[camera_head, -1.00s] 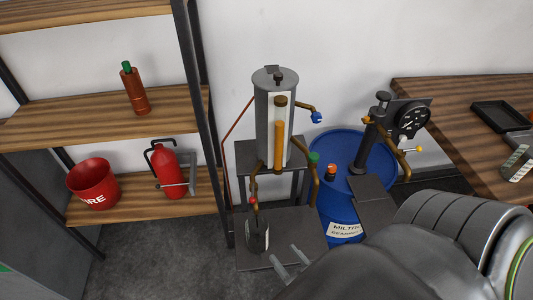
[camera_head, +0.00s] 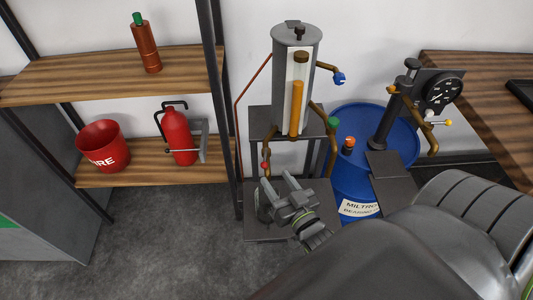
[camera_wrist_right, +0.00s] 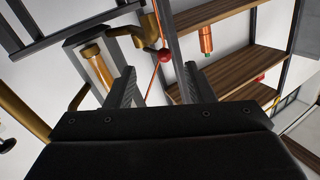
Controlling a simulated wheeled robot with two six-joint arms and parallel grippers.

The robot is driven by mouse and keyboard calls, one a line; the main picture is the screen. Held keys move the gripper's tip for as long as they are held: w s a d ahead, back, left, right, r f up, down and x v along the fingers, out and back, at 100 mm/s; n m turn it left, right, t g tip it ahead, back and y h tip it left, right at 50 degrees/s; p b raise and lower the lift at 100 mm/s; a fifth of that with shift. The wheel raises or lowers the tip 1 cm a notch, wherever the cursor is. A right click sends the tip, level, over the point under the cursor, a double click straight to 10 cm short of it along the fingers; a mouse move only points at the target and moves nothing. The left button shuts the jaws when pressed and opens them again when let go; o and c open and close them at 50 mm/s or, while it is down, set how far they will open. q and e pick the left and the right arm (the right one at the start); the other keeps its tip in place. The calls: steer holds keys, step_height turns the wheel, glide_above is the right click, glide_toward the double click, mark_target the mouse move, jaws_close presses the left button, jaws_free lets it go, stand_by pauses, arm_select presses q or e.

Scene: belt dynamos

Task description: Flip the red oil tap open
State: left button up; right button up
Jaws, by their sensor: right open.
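The red oil tap (camera_head: 265,167) is a small red knob on a brass pipe, low on the left side of the grey oil tank (camera_head: 282,85). In the right wrist view the red knob (camera_wrist_right: 164,55) shows just beyond the gap between my fingertips. My right gripper (camera_head: 276,182) is open and empty, just below and to the right of the tap, with its fingers pointing towards it. It also shows open in the right wrist view (camera_wrist_right: 158,76). I cannot tell whether a finger touches the knob. My left gripper is not in view.
A green knob (camera_head: 332,122) and a blue tap (camera_head: 339,78) sit on other brass pipes. A blue drum (camera_head: 376,125) stands to the right. Shelves at left hold a red bucket (camera_head: 104,147) and a fire extinguisher (camera_head: 178,135). A dark vessel under the tap is partly hidden.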

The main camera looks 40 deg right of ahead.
mark_target(267, 167)
steer(key=shift+w+d+f+b, duration=0.1)
steer(key=shift+w+d+b, duration=0.05)
steer(key=shift+w+b, duration=0.9)
steer(key=shift+w+d+f+b, duration=0.1)
steer(key=shift+w+b, duration=0.8)
steer(key=shift+b, duration=0.15)
steer(key=shift+w+d+r+b, duration=0.1)
steer(key=shift+w+b, duration=0.1)
steer(key=shift+w, duration=0.5)
steer(key=shift+w+d+r+b, duration=0.1)
steer(key=shift+w+b, duration=0.1)
steer(key=shift+w, duration=0.45)
steer(key=shift+s, duration=0.15)
steer(key=c, duration=1)
